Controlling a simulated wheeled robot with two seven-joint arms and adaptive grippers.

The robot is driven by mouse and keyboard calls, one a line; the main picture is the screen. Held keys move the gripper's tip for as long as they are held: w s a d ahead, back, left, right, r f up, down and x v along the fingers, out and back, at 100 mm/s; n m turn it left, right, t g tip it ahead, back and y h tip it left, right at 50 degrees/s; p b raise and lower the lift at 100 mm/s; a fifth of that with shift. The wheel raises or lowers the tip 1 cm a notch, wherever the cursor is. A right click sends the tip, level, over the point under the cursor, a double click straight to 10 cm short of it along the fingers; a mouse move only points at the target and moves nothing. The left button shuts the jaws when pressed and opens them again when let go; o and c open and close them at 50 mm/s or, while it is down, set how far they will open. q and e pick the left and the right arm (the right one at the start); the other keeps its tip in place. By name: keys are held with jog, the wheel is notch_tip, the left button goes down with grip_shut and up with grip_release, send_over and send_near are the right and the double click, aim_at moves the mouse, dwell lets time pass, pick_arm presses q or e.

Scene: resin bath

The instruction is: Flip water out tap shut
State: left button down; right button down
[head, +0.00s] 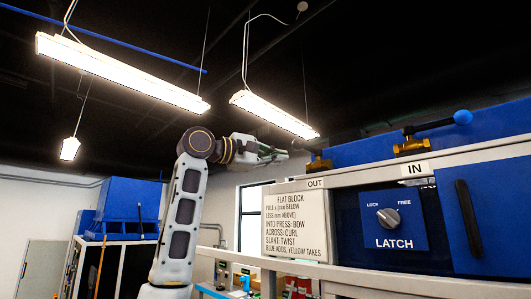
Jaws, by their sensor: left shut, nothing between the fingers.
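The water out tap (319,164) is a small brass fitting on top of the machine's ledge, above the OUT label (315,183). Its lever cannot be made out clearly beside my gripper. My left gripper (284,155) reaches in from the left at the height of this tap, just left of it. Its fingers are shut with nothing between them. I cannot tell whether they touch the tap's lever. My right gripper is not in view.
A second brass tap (411,146) stands above the IN label (416,168), its lever with a blue ball (462,117) pointing right. Below are a LATCH knob (388,217) and a text sign (295,222). Lamps (120,72) hang overhead. Blue bins (130,200) stand at left.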

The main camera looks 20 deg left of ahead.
aim_at(308, 148)
pick_arm(q)
jog(key=d, duration=0.1)
jog(key=d+p, duration=0.1)
jog(key=d, duration=0.2)
jog(key=shift+s+r, duration=0.3)
jog(key=shift+r, duration=0.05)
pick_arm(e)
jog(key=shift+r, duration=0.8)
pick_arm(q)
jog(key=shift+s+d, duration=0.1)
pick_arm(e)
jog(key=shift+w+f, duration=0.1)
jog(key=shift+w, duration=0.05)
pick_arm(q)
jog(key=shift+d+n+t+y, duration=0.15)
jog(key=shift+n+t+y, duration=0.4)
jog(key=shift+y, duration=0.25)
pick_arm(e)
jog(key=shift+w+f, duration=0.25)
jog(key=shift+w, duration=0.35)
